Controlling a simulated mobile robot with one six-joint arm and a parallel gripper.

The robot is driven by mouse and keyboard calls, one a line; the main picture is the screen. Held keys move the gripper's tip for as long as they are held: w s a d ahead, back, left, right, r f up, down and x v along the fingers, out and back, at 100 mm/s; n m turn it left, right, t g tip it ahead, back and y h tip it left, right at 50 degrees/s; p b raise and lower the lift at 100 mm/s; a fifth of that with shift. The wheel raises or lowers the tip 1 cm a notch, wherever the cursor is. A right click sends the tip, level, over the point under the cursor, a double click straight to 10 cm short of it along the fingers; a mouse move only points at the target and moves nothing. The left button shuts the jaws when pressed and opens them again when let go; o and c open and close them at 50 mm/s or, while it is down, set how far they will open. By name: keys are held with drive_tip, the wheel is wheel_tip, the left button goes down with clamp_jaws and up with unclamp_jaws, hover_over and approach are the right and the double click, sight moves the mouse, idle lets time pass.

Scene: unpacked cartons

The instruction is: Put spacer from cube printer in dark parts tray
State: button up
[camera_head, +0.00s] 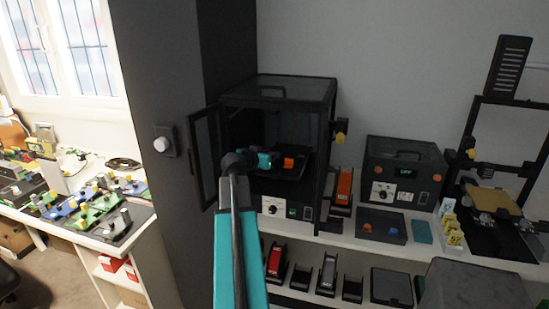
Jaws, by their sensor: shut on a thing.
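The cube printer (291,88) stands on the bench in the middle, a black box with its door (205,155) swung open to the left. My arm reaches up from below into its open front. My gripper (281,162) is inside the chamber, shut on the small orange spacer (289,163), just over or at the dark print bed; I cannot tell whether the spacer touches the bed. The fingers are dark and hard to make out.
A smaller black machine (402,168) stands behind the tray. An orange-and-black holder (343,190) stands between printer and tray, and a teal block (422,231) lies right of the tray. An open-frame printer (492,205) is far right. A shelf with several bins runs below.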

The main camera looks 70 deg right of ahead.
sight(275, 165)
drive_tip(key=shift+s+d+r+p, duration=0.15)
drive_tip(key=shift+d+p, duration=0.55)
drive_tip(key=shift+d, duration=0.6)
drive_tip(key=shift+s+d+f, duration=0.1)
drive_tip(key=shift+d+f, duration=0.1)
drive_tip(key=shift+d, duration=0.1)
wheel_tip(275, 165, down, 2)
drive_tip(key=shift+s+a+f+b, duration=0.1)
drive_tip(key=shift+f+b, duration=0.1)
drive_tip(key=shift+b, duration=0.1)
drive_tip(key=shift+w+a+f, duration=0.1)
drive_tip(key=shift+w+f, duration=0.1)
drive_tip(key=shift+f, duration=0.1)
drive_tip(key=shift+f+b, duration=0.25)
drive_tip(key=shift+b, duration=0.35)
drive_tip(key=o, duration=1)
